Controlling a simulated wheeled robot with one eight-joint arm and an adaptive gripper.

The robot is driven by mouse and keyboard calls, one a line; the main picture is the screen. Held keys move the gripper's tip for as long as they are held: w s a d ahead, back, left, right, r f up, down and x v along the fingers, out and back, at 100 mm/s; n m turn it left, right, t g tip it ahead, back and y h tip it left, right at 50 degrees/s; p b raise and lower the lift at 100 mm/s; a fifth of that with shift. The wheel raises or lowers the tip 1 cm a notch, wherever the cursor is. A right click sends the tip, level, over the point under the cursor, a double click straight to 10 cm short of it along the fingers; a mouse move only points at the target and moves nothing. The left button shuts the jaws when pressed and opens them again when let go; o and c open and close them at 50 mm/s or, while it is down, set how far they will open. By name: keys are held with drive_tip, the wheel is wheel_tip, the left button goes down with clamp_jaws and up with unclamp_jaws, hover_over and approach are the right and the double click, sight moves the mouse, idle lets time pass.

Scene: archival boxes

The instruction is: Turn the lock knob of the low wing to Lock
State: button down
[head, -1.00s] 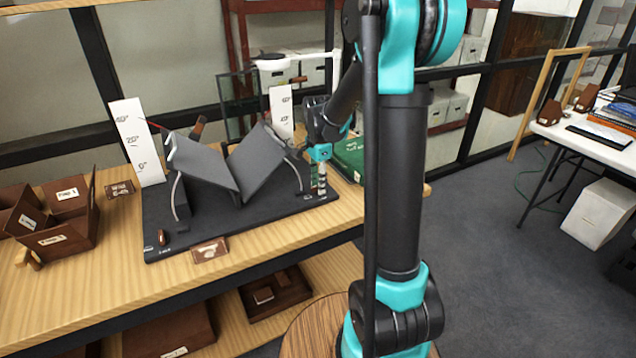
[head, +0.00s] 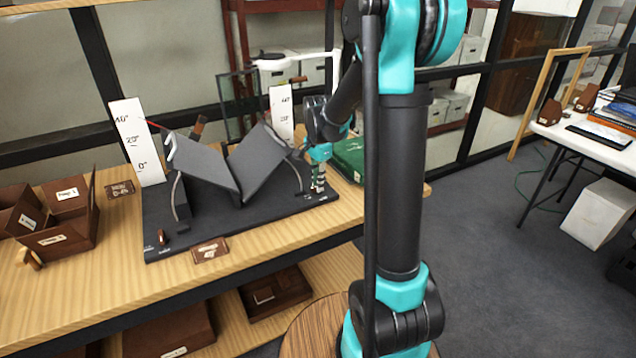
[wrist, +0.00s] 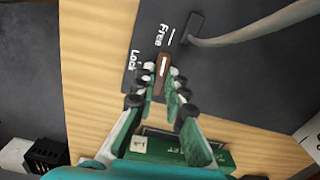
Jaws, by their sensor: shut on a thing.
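The dark book cradle has a left wing (head: 200,160) and a right wing (head: 256,160), both sloping into a central valley. My gripper (head: 318,188) is at the right front corner of its base (head: 240,222). In the wrist view, my gripper (wrist: 160,82) is shut on a small brown knob (wrist: 163,68) with a white line. The knob's line points roughly towards the tick beside "Free"; "Lock" is printed to the left. The fingertips cover the knob's sides. A second brown knob (head: 163,237) stands at the base's left front corner, apart from my gripper.
White angle scales stand behind the left wing (head: 137,140) and the right wing (head: 282,112). A green box (head: 349,158) lies close to the right of my gripper. Open brown boxes (head: 65,220) stand on the table's left. A small brown label block (head: 210,250) is in front of the base.

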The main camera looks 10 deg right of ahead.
drive_tip(key=n, duration=0.8)
drive_tip(key=shift+n, duration=0.4)
drive_tip(key=n, duration=0.4)
drive_tip(key=shift+n, duration=1.9)
drive_tip(key=c, duration=1.6)
unclamp_jaws()
drive_tip(key=shift+o, duration=0.2)
